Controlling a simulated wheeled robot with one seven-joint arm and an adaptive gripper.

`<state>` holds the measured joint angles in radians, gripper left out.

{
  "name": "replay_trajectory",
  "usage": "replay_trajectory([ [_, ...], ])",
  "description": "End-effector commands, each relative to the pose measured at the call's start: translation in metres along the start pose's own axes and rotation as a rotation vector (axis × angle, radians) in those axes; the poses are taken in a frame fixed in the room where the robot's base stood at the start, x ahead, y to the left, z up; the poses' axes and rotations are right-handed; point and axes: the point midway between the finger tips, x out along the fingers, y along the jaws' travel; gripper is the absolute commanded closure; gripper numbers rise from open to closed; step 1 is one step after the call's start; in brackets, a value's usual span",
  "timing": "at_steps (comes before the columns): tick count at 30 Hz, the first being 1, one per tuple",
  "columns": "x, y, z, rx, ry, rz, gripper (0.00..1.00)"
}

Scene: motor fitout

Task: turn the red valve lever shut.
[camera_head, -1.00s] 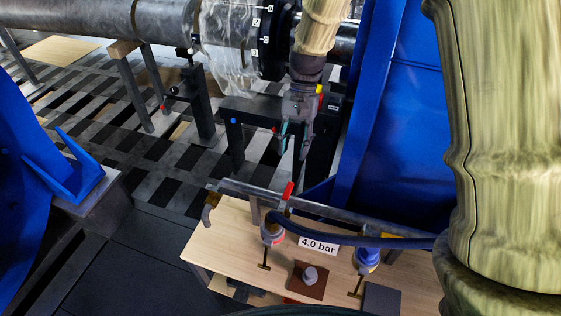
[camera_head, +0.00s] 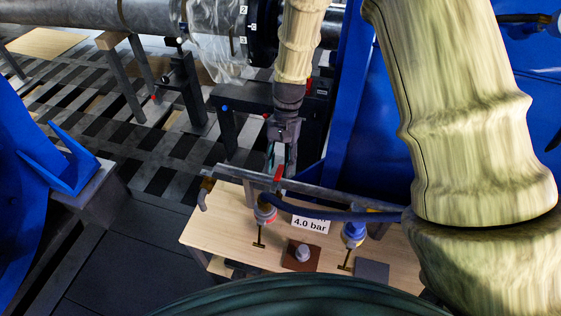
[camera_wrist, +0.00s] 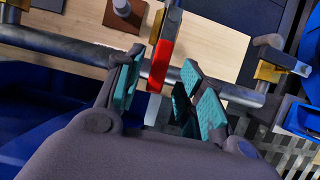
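The red valve lever (camera_head: 279,172) stands up from the grey pipe along the back of the wooden bench. In the wrist view the red lever (camera_wrist: 161,66) shows just beyond my fingertips, in line with the gap between them. My gripper (camera_head: 279,160) comes down from above and behind, its tips close to the lever's top. In the wrist view my gripper (camera_wrist: 160,88) has its teal-padded fingers apart, with nothing clamped. I cannot tell whether a finger touches the lever.
The grey pipe (camera_head: 330,192) runs across below my fingers. A blue hose (camera_head: 340,214), a "4.0 bar" label (camera_head: 308,225) and a brown block (camera_head: 301,256) are on the bench (camera_head: 215,235). A blue panel (camera_head: 375,140) rises to the right. Brass fittings (camera_wrist: 275,62) show in the wrist view.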

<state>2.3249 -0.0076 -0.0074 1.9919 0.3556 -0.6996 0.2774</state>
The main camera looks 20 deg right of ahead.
Motion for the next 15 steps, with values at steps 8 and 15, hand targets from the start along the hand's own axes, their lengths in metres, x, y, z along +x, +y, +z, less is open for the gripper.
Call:
replay_trajectory([
  [8, 0.001, 0.009, 0.013, -0.002, 0.012, -0.008, 0.62],
  [15, 0.0, 0.009, 0.015, -0.003, 0.015, -0.009, 0.87],
])
